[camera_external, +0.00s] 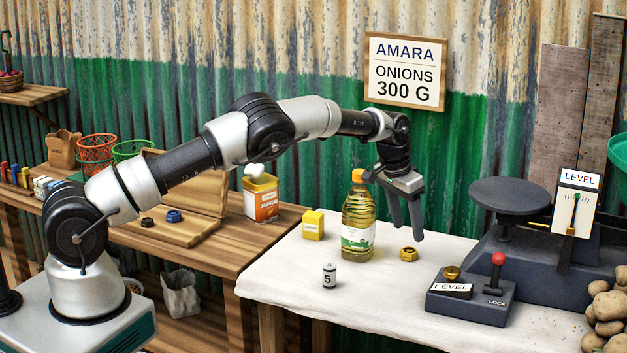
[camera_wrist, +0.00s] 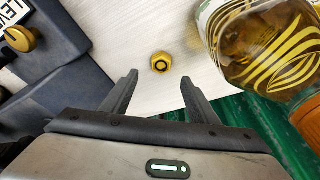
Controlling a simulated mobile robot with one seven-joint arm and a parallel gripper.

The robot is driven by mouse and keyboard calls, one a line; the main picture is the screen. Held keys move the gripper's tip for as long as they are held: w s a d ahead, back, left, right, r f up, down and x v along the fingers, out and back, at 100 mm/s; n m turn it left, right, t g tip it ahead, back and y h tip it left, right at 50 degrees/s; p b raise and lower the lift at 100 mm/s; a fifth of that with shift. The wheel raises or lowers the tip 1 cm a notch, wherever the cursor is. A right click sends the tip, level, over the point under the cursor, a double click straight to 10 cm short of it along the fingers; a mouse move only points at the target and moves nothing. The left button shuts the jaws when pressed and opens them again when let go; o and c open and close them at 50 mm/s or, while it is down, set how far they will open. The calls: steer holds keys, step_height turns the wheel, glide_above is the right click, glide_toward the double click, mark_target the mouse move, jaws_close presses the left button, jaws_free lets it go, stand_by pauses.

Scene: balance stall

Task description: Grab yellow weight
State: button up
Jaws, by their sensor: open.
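A small yellow, nut-shaped weight (camera_external: 408,254) with a dark centre lies on the white tabletop, right of the oil bottle. It also shows in the wrist view (camera_wrist: 161,62), just beyond the fingertips and roughly centred between them. My gripper (camera_external: 407,232) is open and empty, pointing down above the weight. Its two dark fingers (camera_wrist: 159,77) are spread apart in the wrist view, with bare cloth between them. I see no contact with the weight.
An oil bottle (camera_external: 358,225) stands close left of my gripper. A yellow box (camera_external: 313,224) and a weight marked 5 (camera_external: 329,275) are further left. A dark balance scale (camera_external: 512,200) and its lever box (camera_external: 470,302) stand right. The front cloth is clear.

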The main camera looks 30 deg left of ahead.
mark_target(410, 250)
steer(key=shift+s+a+b+x, duration=0.15)
steer(key=shift+b+x, duration=0.2)
steer(key=shift+x, duration=1.25)
steer(key=shift+s+a+b+x, duration=0.15)
steer(key=shift+b+x, duration=0.15)
steer(key=shift+x, duration=1.25)
steer(key=shift+f, duration=0.1)
steer(key=c, duration=1.3)
